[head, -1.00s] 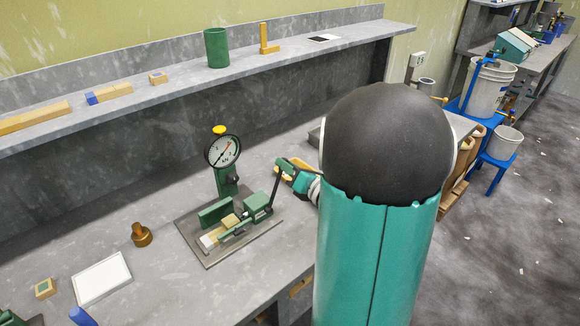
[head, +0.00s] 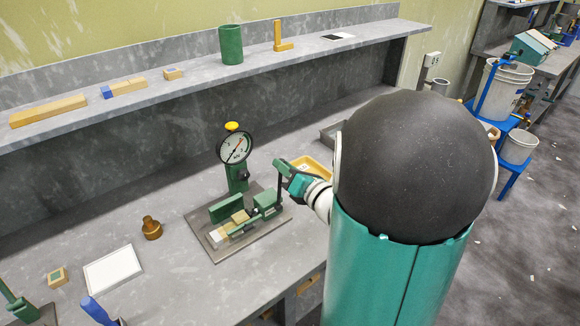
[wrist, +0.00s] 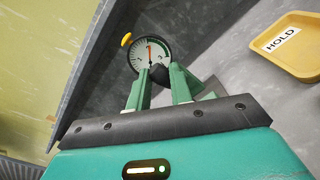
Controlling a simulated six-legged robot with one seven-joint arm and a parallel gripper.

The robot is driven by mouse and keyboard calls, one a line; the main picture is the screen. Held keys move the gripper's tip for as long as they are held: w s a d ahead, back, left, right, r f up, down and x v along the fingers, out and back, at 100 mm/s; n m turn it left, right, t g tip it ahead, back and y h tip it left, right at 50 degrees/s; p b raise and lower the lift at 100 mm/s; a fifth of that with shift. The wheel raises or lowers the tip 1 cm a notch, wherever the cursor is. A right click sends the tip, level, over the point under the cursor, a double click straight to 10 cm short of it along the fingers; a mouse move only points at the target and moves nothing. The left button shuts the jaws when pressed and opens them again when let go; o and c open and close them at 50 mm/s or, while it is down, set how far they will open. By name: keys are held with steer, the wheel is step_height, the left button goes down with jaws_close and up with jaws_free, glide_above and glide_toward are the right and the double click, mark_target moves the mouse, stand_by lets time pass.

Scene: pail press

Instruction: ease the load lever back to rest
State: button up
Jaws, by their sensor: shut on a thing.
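The press (head: 243,222) stands on a dark base plate on the bench, with green jaws around pale and tan blocks. Its load lever (head: 278,185) is a dark rod standing nearly upright at the press's right end. My gripper (head: 282,172) is at the lever's top. In the wrist view my gripper (wrist: 160,84) has its green fingers on either side of the lever's dark knob (wrist: 160,73). The round gauge (head: 235,148) stands behind the press with a yellow cap on top. In the wrist view the gauge (wrist: 150,52) shows a red hand pointing nearly straight up.
A yellow tray (head: 318,163) marked HOLD (wrist: 282,40) lies behind my gripper. The shelf (head: 180,90) holds a green cylinder (head: 231,44) and blocks. My arm hides the bench's right part.

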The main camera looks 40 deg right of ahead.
steer(key=shift+a, duration=0.1)
steer(key=shift+a, duration=0.65)
steer(key=o, duration=0.9)
steer(key=shift+a, duration=0.1)
steer(key=shift+c, duration=0.2)
steer(key=shift+s, duration=0.1)
